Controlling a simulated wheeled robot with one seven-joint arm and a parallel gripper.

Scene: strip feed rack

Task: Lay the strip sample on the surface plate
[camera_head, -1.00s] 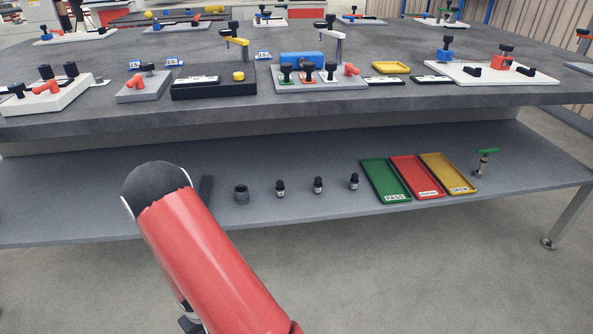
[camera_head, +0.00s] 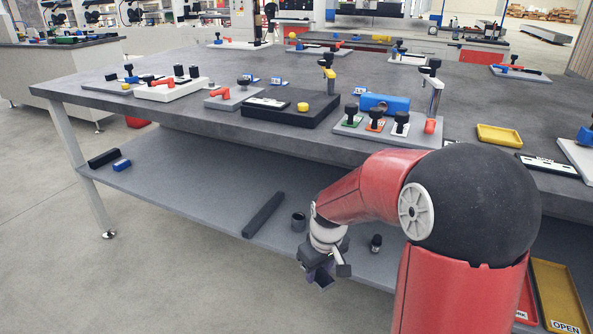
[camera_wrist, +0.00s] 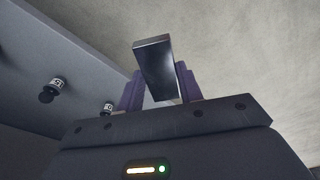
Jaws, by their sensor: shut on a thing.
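The strip sample (camera_wrist: 155,68) is a dark, glossy, flat piece in the wrist view, held between the two purple fingers of my gripper (camera_wrist: 158,88). My gripper is shut on it, and its end sticks out past the fingertips. In the head view my gripper (camera_head: 320,276) hangs in front of the lower shelf's edge, below the tabletop; the strip cannot be made out clearly there. A thick black plate (camera_head: 287,121) on the tabletop looks like the surface plate. It carries a labelled light piece and a yellow knob, and is above and apart from my gripper.
Fixtures with a blue block (camera_head: 384,103) stand right of the black plate. My arm hides part of the bench.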

